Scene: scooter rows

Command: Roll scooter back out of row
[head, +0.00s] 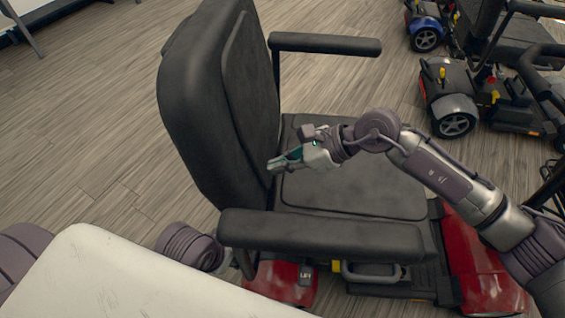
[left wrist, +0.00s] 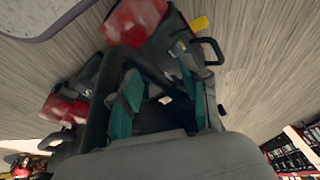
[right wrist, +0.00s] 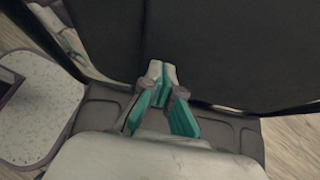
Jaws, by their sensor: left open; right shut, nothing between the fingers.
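The scooter has a black padded seat (head: 350,190), a tall backrest (head: 222,90), two armrests and a red body (head: 480,265). My right gripper (head: 272,165) is shut and empty above the seat, its tips pointing at the front of the backrest. In the right wrist view its fingertips (right wrist: 163,70) are at the dark backrest (right wrist: 215,45); I cannot tell if they touch. My left gripper is hidden in the head view. In the left wrist view it (left wrist: 163,98) is open low by the scooter's dark frame and red body (left wrist: 135,20). A yellow lever (left wrist: 200,23) is beyond.
More scooters stand at the upper right, one with a grey fender (head: 453,115) and one with a blue body (head: 425,38). Wood-look floor (head: 90,110) is open to the left and behind the backrest. A white panel stands at the upper left.

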